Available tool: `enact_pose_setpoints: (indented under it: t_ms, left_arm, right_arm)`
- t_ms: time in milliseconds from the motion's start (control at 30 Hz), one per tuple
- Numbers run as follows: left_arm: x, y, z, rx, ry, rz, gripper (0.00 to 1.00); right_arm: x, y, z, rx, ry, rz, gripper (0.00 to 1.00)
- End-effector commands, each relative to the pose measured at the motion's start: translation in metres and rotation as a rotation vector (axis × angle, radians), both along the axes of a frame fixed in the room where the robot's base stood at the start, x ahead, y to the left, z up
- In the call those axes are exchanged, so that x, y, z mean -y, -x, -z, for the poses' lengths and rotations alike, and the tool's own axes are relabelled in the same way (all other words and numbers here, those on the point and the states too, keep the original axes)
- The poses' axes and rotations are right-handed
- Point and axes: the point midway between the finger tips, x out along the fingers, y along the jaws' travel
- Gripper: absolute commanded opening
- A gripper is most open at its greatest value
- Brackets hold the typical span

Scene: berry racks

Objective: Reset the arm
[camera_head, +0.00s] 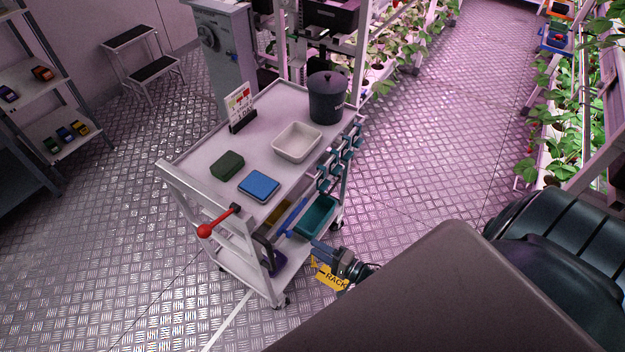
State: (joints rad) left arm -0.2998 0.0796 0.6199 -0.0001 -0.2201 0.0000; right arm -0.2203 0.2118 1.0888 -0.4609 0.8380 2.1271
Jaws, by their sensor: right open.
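My right gripper (316,252) shows low in the middle of the head view, beside the right side of a white cart (215,190). It is open and I see nothing held in it. Its dark wrist runs back to the right behind a large grey-brown surface in the foreground. The gripper is small in the picture and its fingertips are hard to make out against the cart's lower level. My left gripper is not in view.
On the cart's top are a green box (228,165), a blue box (259,186), a white tray (297,142), a dark lidded bin (326,100) and a sign (240,106). A teal bin (314,217) sits below. Open floor lies right.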

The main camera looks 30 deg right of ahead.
Motion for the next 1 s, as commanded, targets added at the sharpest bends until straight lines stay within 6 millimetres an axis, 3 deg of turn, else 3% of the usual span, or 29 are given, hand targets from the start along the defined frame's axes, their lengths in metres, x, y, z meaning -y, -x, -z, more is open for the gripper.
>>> enact_pose_setpoints:
  t_ms: [567,667,767,867,1000]
  left_arm:
    - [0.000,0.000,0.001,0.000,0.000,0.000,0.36]
    - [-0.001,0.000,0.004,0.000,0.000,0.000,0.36]
    - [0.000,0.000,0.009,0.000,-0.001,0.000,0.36]
    - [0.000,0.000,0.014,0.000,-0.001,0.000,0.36]
    - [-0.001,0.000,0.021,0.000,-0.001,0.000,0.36]
  right_arm:
    - [0.001,0.002,0.007,-0.009,0.023,0.013,0.44]
    - [0.007,0.009,0.031,-0.045,0.117,0.057,0.44]
    - [0.017,0.025,0.072,-0.115,0.292,0.113,0.44]
    - [0.028,0.051,0.121,-0.221,0.511,0.143,0.44]
    - [0.038,0.101,0.186,-0.393,0.813,0.100,0.44]
